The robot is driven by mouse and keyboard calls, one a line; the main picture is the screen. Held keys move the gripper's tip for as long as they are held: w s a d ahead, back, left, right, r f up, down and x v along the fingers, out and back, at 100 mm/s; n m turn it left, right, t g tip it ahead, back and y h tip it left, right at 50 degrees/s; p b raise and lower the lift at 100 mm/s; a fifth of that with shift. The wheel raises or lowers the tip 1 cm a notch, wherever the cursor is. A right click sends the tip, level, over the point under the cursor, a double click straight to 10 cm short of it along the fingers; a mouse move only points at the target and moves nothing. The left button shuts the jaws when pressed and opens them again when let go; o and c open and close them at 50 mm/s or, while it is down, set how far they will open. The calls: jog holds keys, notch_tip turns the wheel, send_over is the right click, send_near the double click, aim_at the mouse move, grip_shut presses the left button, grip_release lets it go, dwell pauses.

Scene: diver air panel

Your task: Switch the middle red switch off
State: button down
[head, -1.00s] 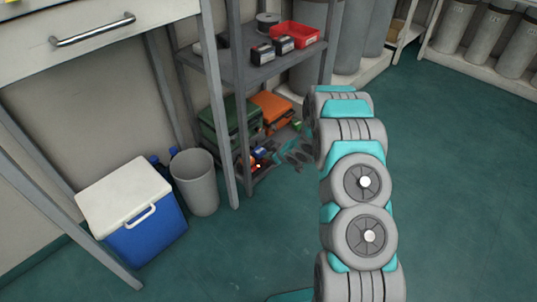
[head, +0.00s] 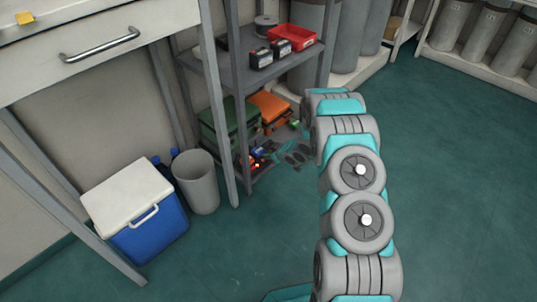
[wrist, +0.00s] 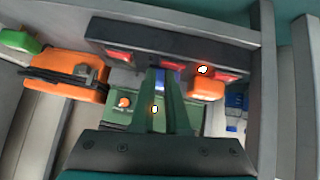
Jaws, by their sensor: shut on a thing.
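A dark bar with red switches (wrist: 165,45) runs across the top of the wrist view. A white-lit lamp (wrist: 203,69) shows right of the fingers, above an orange block (wrist: 206,89). In the head view my gripper (head: 272,156) is small at the low shelf, its fingertips unclear.
The shelf rack (head: 233,120) has upright posts close to my arm. A green case (head: 232,118) and an orange case (head: 270,106) sit beside the work spot. A bin (head: 197,182) and a blue cooler (head: 148,235) stand left. Floor to the right is clear.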

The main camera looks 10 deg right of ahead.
aim_at(263, 162)
jog(key=shift+s+a+f+b, duration=0.2)
jog(key=shift+s+a+f, duration=0.1)
jog(key=shift+s+f, duration=0.2)
jog(key=shift+s+a+f+b, duration=0.2)
jog(key=shift+s+a+f, duration=0.05)
jog(key=shift+s+f, duration=0.2)
jog(key=shift+s, duration=0.1)
jog(key=shift+a, duration=0.1)
jog(key=shift+s+r, duration=0.1)
jog(key=s+d+r+p, duration=0.1)
jog(key=s+d+r, duration=0.1)
jog(key=r, duration=0.4)
jog(key=s+d+r+p, duration=0.2)
jog(key=r, duration=0.4)
jog(key=shift+d+r, duration=0.3)
jog(key=shift+d, duration=0.05)
jog(key=shift+s+a+r, duration=0.1)
jog(key=shift+a, duration=0.05)
